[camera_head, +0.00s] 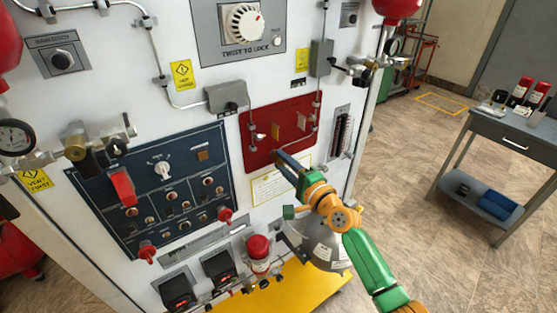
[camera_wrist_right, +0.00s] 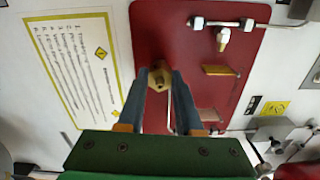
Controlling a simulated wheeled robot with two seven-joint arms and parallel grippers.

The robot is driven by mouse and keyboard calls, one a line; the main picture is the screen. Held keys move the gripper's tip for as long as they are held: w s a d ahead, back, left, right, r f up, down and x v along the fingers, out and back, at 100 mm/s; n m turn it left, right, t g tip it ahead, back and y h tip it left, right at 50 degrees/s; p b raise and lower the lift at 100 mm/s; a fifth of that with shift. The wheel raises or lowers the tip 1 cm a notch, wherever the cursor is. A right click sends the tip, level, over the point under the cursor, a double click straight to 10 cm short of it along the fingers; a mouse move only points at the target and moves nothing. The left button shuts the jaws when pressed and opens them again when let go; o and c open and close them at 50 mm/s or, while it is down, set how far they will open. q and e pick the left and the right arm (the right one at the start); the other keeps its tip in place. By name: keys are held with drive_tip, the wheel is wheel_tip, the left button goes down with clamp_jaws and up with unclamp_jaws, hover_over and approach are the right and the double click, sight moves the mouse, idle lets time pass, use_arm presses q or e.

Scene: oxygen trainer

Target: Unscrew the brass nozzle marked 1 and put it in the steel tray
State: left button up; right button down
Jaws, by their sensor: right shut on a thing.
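A brass nozzle (camera_wrist_right: 157,78) sits at the red panel (camera_wrist_right: 185,25), between the fingertips of my right gripper (camera_wrist_right: 158,82). The gripper is shut on it. No number on the nozzle is readable. In the head view my right gripper (camera_head: 282,158) reaches the lower edge of the red panel (camera_head: 260,112) and hides the nozzle there. A second, smaller fitting (camera_wrist_right: 222,40) is on the same panel, apart from the gripper. I cannot make out a steel tray for certain. My left gripper is not in view.
A metal pipe (camera_wrist_right: 215,21) runs across the red panel. A yellow-bordered instruction card (camera_wrist_right: 75,70) is beside it. A blue control panel (camera_head: 150,195) is to the left. A grey table (camera_head: 515,135) with red-capped items stands at the right, with open floor between.

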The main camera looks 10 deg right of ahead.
drive_tip(key=shift+f+n, duration=0.15)
drive_tip(key=shift+n, duration=0.35)
drive_tip(key=shift+n+b, duration=0.55)
drive_tip(key=shift+n, duration=0.75)
drive_tip(key=shift+n+b, duration=0.3)
drive_tip(key=shift+n, duration=3.1)
drive_tip(key=shift+n+b, duration=0.3)
drive_tip(key=shift+n, duration=0.3)
drive_tip(key=c, duration=0.6)
unclamp_jaws()
